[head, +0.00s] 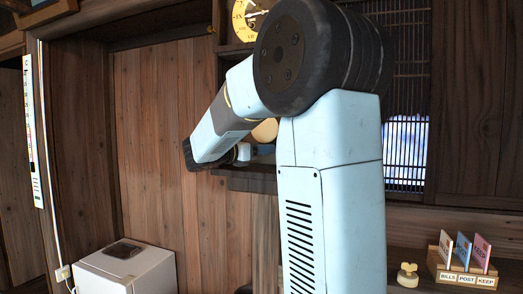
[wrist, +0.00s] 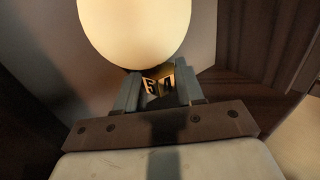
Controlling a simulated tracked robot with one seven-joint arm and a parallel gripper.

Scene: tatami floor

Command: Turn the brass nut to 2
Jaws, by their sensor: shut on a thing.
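The brass nut (wrist: 152,86) shows in the wrist view between the two grey fingers. Two of its faces are visible, with dark figures that look like 5 and 4. My gripper (wrist: 159,80) is shut on the nut. The rest of the nut is hidden by the fingers and by a large pale rounded thing (wrist: 135,28) just beyond it. In the head view my arm fills the middle, and I cannot make out the nut there.
A dark wooden shelf (head: 248,178) is behind my arm. A gold-faced clock (head: 243,22) hangs above. A white box-shaped cabinet (head: 128,270) stands at lower left. A wooden letter rack (head: 466,275) and a small pale object (head: 408,274) stand at lower right.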

